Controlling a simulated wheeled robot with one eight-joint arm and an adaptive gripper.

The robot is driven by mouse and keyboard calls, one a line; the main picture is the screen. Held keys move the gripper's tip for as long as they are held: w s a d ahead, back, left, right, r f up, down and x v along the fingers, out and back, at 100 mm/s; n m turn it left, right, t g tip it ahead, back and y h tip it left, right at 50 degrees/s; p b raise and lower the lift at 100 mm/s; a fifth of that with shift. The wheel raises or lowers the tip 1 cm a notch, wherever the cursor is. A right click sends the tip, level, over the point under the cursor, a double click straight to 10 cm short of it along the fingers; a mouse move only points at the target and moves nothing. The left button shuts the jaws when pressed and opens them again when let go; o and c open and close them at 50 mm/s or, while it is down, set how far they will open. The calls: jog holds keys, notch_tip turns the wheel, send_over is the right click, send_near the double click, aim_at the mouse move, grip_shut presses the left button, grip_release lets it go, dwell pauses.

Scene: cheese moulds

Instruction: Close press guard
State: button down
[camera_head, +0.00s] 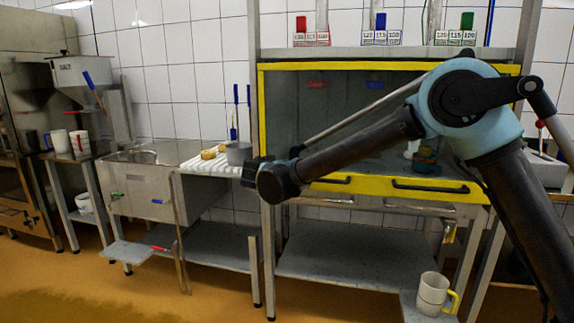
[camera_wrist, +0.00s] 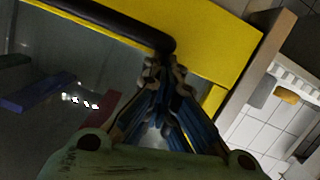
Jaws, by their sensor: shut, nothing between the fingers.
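The press guard is a clear panel in a yellow frame (camera_head: 262,115) in the head view. Its wide yellow lower bar (camera_head: 385,188) sits low, close above the table's front edge, and bears black handles (camera_head: 430,188). I cannot tell whether it is fully down. In the wrist view the yellow bar (camera_wrist: 215,50) and the end of a black handle (camera_wrist: 120,25) are close ahead. My gripper (camera_wrist: 163,68) is shut and empty, its fingertips by the handle's end; I cannot tell if they touch. In the head view my arm largely hides the gripper.
Left of the press are a sink (camera_head: 140,185) and a white ribbed draining board (camera_head: 205,168) with a grey pot (camera_head: 238,153). A beige jug (camera_head: 433,294) stands on the low shelf at right. The floor at front left is clear.

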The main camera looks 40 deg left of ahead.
jog(key=shift+f, duration=0.2)
jog(key=s+d+r, duration=0.3)
jog(key=s+r, duration=0.3)
jog(key=s, duration=0.3)
jog(key=shift+r, duration=0.3)
jog(key=shift+s, duration=0.2)
